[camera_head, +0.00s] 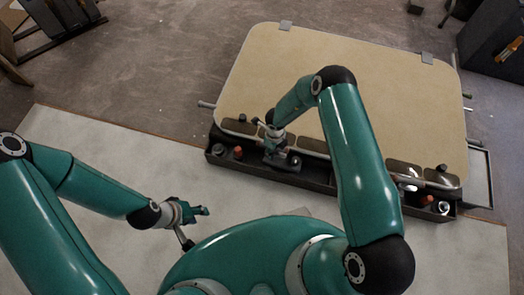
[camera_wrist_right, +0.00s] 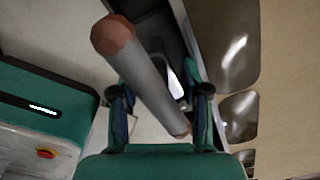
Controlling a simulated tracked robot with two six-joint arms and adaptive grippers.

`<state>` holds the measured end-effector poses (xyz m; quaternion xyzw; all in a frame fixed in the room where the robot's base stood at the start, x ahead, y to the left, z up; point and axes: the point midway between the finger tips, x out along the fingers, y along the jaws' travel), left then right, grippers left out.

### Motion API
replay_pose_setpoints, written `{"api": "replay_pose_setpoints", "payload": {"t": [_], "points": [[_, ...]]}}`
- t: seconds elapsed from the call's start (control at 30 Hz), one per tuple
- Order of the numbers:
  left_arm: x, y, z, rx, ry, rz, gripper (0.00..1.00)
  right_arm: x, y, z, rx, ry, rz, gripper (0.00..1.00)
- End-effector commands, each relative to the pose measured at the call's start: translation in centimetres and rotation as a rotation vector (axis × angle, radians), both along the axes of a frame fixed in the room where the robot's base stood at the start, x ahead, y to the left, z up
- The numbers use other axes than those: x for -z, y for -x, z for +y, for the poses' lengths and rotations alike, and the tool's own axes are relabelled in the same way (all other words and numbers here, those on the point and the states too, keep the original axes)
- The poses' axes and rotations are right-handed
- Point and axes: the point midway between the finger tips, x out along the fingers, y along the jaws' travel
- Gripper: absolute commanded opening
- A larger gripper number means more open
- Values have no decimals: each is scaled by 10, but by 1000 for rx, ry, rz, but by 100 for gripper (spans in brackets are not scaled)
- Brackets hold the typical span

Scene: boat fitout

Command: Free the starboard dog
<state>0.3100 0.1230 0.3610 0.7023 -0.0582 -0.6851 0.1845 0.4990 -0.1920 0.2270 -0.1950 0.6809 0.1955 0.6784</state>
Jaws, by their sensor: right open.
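The tan hatch panel (camera_head: 345,95) lies with a dark trough (camera_head: 325,185) along its near edge. A dog with a reddish-brown tip (camera_head: 238,152) stands at the trough's left end; another reddish tip (camera_head: 427,200) shows at the right end. I cannot tell which is starboard. My right gripper (camera_head: 275,150) is over the trough's left part. In the right wrist view, a grey bar with a reddish-brown end (camera_wrist_right: 117,35) slants between the open fingers of this gripper (camera_wrist_right: 160,100); contact is unclear. My left gripper (camera_head: 193,213) hangs over the pale floor, away from the trough; its fingers are unclear.
A metal rail (camera_head: 240,133) runs along the panel's near edge, with dark glossy plates (camera_head: 405,172) beside it. A grey tray (camera_head: 480,175) stands at the right. A dark cabinet (camera_head: 490,45) is at the upper right. The pale floor mat (camera_head: 110,150) at left is clear.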

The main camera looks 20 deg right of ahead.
Motion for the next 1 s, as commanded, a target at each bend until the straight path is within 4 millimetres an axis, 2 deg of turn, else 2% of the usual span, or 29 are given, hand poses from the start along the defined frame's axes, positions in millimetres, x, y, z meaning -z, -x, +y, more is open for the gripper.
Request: {"api": "replay_pose_setpoints", "payload": {"t": [0.13,0.27,0.5,0.7,0.83,1.0], "points": [[0,0,0,0,0,0,40,-6,-2,2,-7,0,-1,46],[0,0,0,0,0,0,40,-23,-2,1,-4,1,-3,46],[1,0,0,0,0,0,40,-71,-1,-4,8,0,-2,46],[1,0,0,0,0,0,40,-104,0,-6,14,0,0,46],[1,0,0,0,0,0,40,-115,1,-8,18,0,2,46],[1,0,0,0,0,0,40,-119,2,-8,18,0,4,46]]}}
